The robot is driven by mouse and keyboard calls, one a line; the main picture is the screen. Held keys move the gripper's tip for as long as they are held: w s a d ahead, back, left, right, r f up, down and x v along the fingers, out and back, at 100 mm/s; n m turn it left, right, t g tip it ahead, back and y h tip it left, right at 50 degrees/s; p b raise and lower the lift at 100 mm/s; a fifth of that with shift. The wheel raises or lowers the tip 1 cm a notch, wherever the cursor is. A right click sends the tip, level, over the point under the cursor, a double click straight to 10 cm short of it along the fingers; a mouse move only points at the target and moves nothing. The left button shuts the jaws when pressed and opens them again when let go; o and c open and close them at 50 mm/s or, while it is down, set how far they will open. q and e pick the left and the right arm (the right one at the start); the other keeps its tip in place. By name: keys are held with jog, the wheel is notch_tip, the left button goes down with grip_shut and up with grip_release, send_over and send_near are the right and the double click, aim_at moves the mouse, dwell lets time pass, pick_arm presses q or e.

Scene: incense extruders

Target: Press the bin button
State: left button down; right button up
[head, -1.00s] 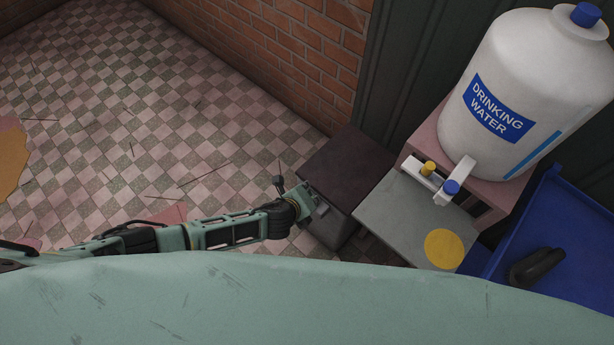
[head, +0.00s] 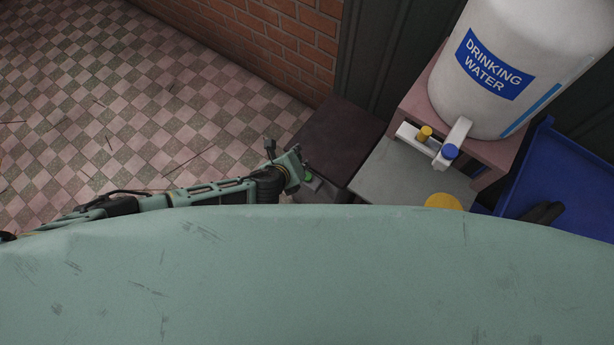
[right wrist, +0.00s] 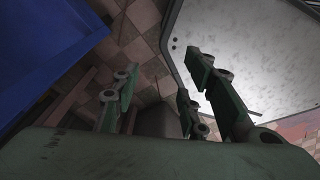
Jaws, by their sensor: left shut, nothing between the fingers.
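The bin (head: 345,140) is a dark box with a flat brown-black lid, standing by the brick wall in the head view. A small green button (head: 309,178) shows on a light patch at its front. My left gripper (head: 304,166) is shut and empty, right by the bin's front left side, just above the button in the picture. I cannot tell whether it touches the bin or the button. My right gripper (right wrist: 160,95) shows in the right wrist view with its fingers spread apart and nothing between them.
A grey-topped stand (head: 405,180) is right of the bin. Behind it a white water dispenser (head: 500,75) sits on a pink stand. A blue tray (head: 570,180) is at the right. The checkered floor (head: 130,110) left of the bin is clear.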

pick_arm(q)
notch_tip(320, 180, down, 6)
jog(key=b, duration=0.5)
jog(key=shift+r, duration=0.25)
jog(key=shift+f+b, duration=0.45)
jog(key=shift+f, duration=0.35)
jog(key=shift+f+b, duration=0.3)
jog(key=shift+f, duration=0.1)
